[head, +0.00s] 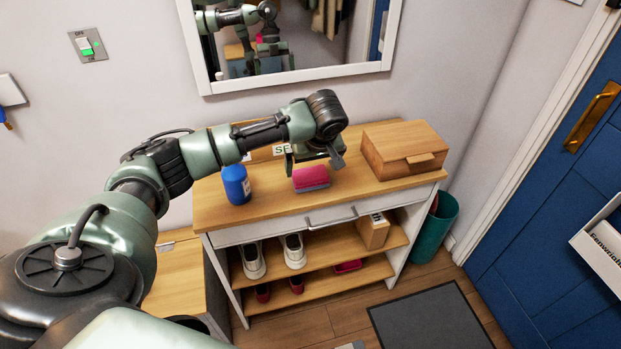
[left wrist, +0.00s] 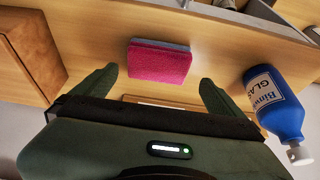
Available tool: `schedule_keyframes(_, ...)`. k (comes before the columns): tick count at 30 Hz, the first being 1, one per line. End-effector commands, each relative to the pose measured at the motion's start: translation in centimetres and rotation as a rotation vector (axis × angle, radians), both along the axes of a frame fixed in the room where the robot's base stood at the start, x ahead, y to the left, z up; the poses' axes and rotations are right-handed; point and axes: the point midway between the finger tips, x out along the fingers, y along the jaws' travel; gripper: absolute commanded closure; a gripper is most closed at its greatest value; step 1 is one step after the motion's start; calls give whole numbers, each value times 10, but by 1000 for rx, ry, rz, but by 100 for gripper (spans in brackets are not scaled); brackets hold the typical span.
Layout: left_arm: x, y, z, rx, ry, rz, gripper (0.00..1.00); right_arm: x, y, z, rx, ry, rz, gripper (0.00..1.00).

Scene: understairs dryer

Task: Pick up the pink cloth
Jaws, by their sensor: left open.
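The pink cloth (head: 311,177) is a thick, block-like piece with a grey layer along one side. It lies on the wooden top of the cabinet (head: 350,195), near its front middle. It also shows in the left wrist view (left wrist: 160,62), just beyond the gap between the fingers. My left gripper (head: 315,158) is open and empty, above and just behind the cloth. Its two fingers show in the left wrist view (left wrist: 158,82), one to each side of the cloth's near edge, with no visible contact. My right gripper is not in view.
A blue bottle (head: 236,185) stands left of the cloth, close to one finger in the left wrist view (left wrist: 277,103). A wooden box (head: 403,147) sits to the right. A small sign (head: 282,149) is partly hidden behind my arm. A mirror (head: 295,80) hangs above.

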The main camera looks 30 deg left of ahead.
Motion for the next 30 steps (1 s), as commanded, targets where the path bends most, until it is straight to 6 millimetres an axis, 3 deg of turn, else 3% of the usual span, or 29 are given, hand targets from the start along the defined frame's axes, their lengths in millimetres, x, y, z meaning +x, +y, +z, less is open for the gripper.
schedule_keyframes(15, 20, 19, -60, 1, 3, -3, 0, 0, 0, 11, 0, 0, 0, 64)
schedule_keyframes(24, 22, 21, -65, 1, 1, -5, 0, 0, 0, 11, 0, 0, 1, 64)
schedule_keyframes(30, 22, 21, -65, 1, 1, -5, 56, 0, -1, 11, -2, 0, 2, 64)
